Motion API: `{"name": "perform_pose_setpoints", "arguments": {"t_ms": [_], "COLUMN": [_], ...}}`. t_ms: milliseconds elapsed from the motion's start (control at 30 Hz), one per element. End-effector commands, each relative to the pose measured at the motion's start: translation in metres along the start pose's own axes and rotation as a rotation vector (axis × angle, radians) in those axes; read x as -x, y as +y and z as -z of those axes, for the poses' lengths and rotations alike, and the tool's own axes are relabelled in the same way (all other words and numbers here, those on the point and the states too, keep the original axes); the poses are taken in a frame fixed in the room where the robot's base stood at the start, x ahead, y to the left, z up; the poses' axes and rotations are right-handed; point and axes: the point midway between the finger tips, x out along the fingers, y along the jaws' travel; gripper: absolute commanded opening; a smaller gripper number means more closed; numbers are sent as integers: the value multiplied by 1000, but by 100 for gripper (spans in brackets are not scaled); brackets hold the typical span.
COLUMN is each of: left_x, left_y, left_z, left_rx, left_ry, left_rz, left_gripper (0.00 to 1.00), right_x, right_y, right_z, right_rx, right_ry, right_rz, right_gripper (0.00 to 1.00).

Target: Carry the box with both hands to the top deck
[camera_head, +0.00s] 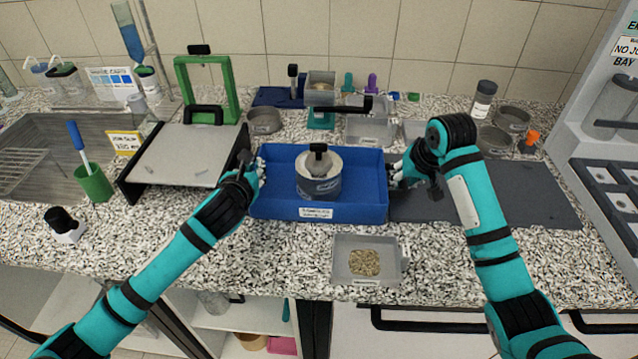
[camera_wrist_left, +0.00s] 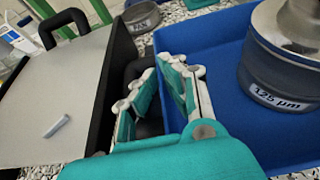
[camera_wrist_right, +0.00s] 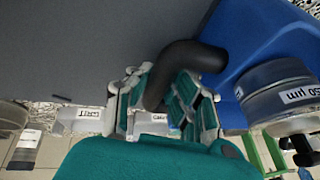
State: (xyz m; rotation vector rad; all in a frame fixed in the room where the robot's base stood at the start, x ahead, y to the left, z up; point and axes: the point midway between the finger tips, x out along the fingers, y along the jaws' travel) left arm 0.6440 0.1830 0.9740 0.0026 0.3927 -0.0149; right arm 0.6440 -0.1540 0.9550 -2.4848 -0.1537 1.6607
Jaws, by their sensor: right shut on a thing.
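The blue box (camera_head: 370,205) sits on the speckled counter, with a labelled metal sieve stack (camera_head: 318,185) inside it. My left gripper (camera_head: 257,177) is at the box's left wall; in the left wrist view its fingers (camera_wrist_left: 160,98) are apart, with a black handle-like part between them, and I see no firm contact. My right gripper (camera_head: 400,172) is at the box's right end; in the right wrist view it is shut on the black curved handle (camera_wrist_right: 190,60). A pale flat deck (camera_head: 185,155) with black sides stands left of the box; I cannot tell if it is the top deck.
A grey mat (camera_head: 520,195) lies right of the box, and a small tray of grains (camera_head: 340,270) in front. A green frame (camera_head: 205,88) stands behind the deck. A scale (camera_head: 320,115) and several dishes stand behind the box. A green cup (camera_head: 93,184) stands far left.

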Motion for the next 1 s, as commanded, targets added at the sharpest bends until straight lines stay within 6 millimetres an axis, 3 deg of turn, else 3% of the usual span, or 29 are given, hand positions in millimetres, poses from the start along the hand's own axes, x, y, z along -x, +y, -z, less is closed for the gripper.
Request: {"name": "perform_pose_setpoints", "arguments": {"t_ms": [467, 1000], "left_x": [2, 20], "left_y": [0, 1], "left_z": [-7, -48], "left_rx": [-1, -1], "left_ry": [-3, -3], "left_rz": [-1, -2], "left_gripper": [0, 0], "right_x": [6, 47], "right_y": [0, -8], "right_z": [4, 21], "right_rx": [-4, -5], "right_ry": [4, 4], "right_rz": [-1, -2], "right_gripper": [0, 0]}}
